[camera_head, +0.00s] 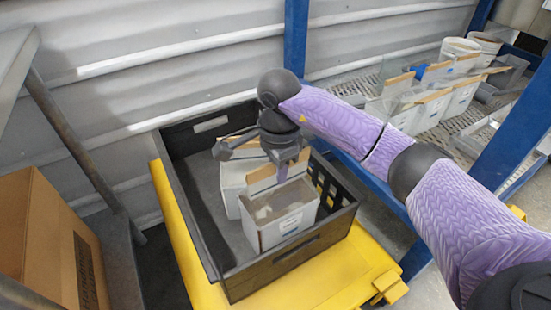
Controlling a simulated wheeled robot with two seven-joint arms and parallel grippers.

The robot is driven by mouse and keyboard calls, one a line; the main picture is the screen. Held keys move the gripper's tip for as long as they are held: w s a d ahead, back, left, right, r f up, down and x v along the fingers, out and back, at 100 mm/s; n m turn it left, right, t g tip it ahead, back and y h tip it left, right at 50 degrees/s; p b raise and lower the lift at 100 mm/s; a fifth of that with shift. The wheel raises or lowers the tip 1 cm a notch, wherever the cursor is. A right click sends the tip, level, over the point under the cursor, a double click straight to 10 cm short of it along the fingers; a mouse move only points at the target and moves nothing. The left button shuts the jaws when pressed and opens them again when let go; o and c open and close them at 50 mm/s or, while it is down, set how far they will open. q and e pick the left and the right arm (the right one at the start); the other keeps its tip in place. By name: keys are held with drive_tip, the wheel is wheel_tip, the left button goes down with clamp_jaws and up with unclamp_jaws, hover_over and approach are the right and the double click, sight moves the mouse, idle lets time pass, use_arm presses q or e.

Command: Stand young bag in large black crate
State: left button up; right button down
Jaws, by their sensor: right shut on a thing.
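The large black crate (290,262) stands on a yellow surface in the middle of the view. A white open-topped bag (282,222) with a small blue mark and a tan strip along its back top edge is upright inside the crate's near part. I take it for the young bag; its label is too small to read. My right gripper (284,174) reaches in from the right and is shut at the tan strip of this bag. Whether the bag's base touches the crate floor is hidden. My left gripper is not in view.
A second white bag (231,188) stands behind the held one in the crate. Free crate floor shows at the left. A cardboard box (45,240) is at far left. A mesh shelf with several white bags (434,106) and a blue post (296,38) are behind.

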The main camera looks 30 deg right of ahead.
sight(278, 186)
wheel_tip(278, 186, down, 5)
drive_tip(key=b, duration=0.3)
drive_tip(key=shift+f, duration=0.15)
drive_tip(key=shift+r, duration=0.2)
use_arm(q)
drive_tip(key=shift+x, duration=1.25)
use_arm(e)
drive_tip(key=c, duration=0.6)
unclamp_jaws()
drive_tip(key=shift+c, duration=0.2)
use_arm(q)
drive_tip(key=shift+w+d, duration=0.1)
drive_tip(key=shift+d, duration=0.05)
use_arm(e)
wheel_tip(278, 186, up, 12)
drive_tip(key=p, duration=0.7)
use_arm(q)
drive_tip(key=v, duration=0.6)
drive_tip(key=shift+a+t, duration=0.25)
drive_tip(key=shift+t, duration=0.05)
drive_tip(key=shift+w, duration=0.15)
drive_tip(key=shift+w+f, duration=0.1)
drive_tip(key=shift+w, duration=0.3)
